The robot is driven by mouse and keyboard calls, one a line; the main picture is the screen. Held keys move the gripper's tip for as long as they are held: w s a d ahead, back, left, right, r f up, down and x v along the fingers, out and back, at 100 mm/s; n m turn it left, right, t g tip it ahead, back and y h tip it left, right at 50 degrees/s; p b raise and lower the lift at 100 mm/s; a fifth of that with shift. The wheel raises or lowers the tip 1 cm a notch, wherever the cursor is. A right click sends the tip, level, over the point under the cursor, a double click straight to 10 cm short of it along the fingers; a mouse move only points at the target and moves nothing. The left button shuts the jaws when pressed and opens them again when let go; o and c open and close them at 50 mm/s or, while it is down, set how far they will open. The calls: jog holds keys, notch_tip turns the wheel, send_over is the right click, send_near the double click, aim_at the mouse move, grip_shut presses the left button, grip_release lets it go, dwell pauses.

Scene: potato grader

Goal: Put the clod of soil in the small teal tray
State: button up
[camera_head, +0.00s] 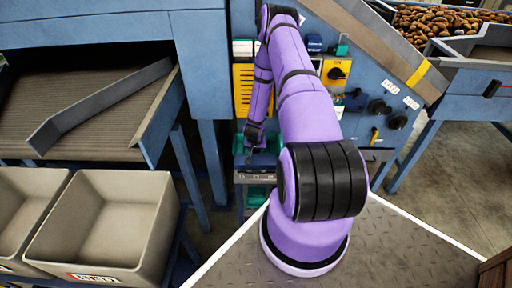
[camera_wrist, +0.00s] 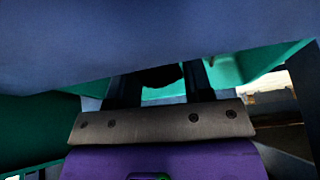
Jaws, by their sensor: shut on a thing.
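My gripper (camera_head: 252,146) points down in front of the blue machine, at a small teal tray (camera_head: 270,143) on a narrow shelf. In the wrist view my gripper (camera_wrist: 160,88) shows two dark fingers with a dark lump between them, which I take to be the clod of soil (camera_wrist: 160,75). Only part of the clod shows; a blue surface covers the upper part of that view. Teal surfaces show on both sides of the fingers, likely the tray (camera_wrist: 262,62). I cannot tell whether the clod touches the tray. The clod is hidden in the head view.
Another teal container (camera_head: 258,196) sits lower, below the shelf. The blue machine's panel (camera_head: 365,105) with knobs stands close on the right. Two grey bins (camera_head: 110,225) and a sloped belt (camera_head: 85,100) are on the left. Potatoes (camera_head: 440,24) lie at the back right.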

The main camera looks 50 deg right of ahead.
jog(key=o, duration=0.9)
